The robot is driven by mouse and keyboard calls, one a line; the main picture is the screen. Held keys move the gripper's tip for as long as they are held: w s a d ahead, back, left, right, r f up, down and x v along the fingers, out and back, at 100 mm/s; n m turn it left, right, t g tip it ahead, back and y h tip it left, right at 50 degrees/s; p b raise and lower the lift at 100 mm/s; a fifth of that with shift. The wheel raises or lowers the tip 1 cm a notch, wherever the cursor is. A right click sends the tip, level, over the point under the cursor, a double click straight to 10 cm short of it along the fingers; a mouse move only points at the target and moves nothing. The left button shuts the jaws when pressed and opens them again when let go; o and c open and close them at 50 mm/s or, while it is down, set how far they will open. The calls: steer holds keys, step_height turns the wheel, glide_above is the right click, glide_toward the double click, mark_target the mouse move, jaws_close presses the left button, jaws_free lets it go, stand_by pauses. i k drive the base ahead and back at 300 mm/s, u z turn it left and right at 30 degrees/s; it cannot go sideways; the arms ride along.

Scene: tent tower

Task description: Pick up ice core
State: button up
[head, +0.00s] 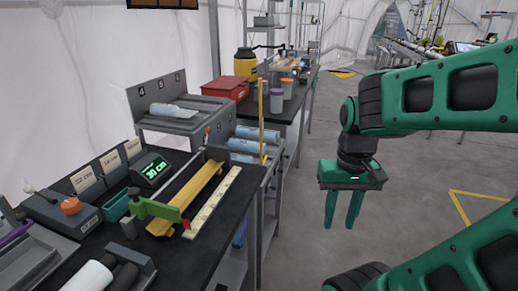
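Several pale blue cylinders that look like ice cores (244,146) lie stacked in a grey rack beside the near bench. Another pale, frosty cylinder (172,112) lies in a grey tray unit (175,126) with marked slots behind. My gripper (342,226) hangs over the open floor to the right of the benches, fingers pointing down. Its green fingers are apart with nothing between them. It is well clear of every cylinder.
The near black bench (213,223) carries a yellow-railed cutting jig (187,200), a ruler strip (213,202) and a display (152,170) reading 30 cm. The grey floor (310,165) is free.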

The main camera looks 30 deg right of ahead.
mark_target(241, 145)
steer(key=z, duration=2.4)
steer(key=i, duration=2.35)
steer(key=u, duration=3.1)
